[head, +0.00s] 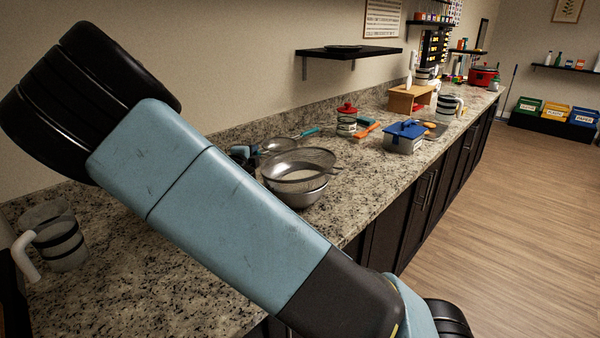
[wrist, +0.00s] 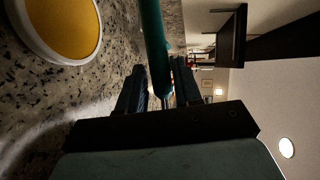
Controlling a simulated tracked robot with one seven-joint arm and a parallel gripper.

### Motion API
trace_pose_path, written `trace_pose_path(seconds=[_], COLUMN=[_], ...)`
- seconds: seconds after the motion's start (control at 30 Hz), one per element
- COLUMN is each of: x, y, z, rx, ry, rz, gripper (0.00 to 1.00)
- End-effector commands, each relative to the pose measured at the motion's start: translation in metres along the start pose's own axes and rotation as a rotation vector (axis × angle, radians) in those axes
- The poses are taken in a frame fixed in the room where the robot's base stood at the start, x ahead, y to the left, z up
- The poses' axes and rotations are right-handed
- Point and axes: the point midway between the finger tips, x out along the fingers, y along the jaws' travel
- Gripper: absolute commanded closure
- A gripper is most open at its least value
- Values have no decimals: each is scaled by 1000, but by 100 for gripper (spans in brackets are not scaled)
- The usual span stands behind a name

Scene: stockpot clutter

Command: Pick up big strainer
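The big strainer (head: 312,158), a wide metal mesh bowl, rests over a metal bowl (head: 302,197) on the counter in the head view. A small hook shows at its right side; its left side is partly hidden by my arm. My gripper (head: 240,153) is left of it, mostly hidden behind my arm. In the wrist view, a teal handle (wrist: 154,42) with a thin metal end runs between the two dark fingers of my gripper (wrist: 160,68). The fingers lie close along both sides of it. I cannot tell if they press on it.
A smaller strainer (head: 279,145) with a teal handle lies behind the big one. A red-lidded jar (head: 347,121) and a blue-lidded box (head: 404,138) stand further right. A striped pitcher (head: 58,240) is at left. A white-rimmed round thing, yellow inside (wrist: 63,25), is near my gripper.

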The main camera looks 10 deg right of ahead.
Motion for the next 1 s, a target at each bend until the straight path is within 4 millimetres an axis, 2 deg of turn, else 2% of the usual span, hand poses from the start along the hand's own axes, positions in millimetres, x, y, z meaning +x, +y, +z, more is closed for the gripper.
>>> trace_pose_path(seconds=[0.03,0.33,0.83,1.0], x=[0,0,0,-1], y=[0,0,-1,-10], z=[0,0,-1,-1], rx=[0,0,0,3], ry=[0,1,1,1], rz=[0,0,0,-1], gripper=[71,100,100,100])
